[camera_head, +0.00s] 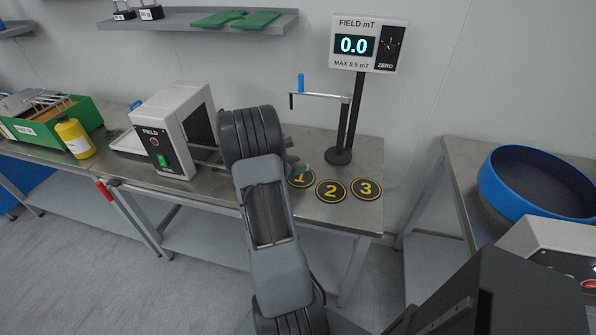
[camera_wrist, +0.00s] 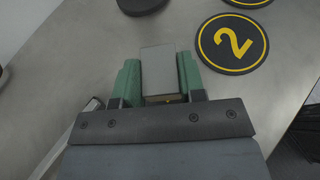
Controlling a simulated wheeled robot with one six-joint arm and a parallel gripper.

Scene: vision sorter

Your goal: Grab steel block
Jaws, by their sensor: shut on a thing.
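The steel block (camera_wrist: 158,68) is a plain grey block in the wrist view, between the two green fingers of my gripper (camera_wrist: 157,82). The fingers are shut on its left and right sides. In the head view my arm hides the block, and only a bit of green finger shows beside disc 1 (camera_head: 301,177). Disc 2 (camera_head: 331,190) lies just to the right, and it also shows in the wrist view (camera_wrist: 232,42). I cannot tell whether the block touches the surface below.
A field meter (camera_head: 366,44) stands on a black pole behind the discs. Disc 3 (camera_head: 366,188) lies at the table's right. A white field coil box (camera_head: 172,130) stands left of my arm. A blue round tub (camera_head: 537,183) sits on the right table, across a gap.

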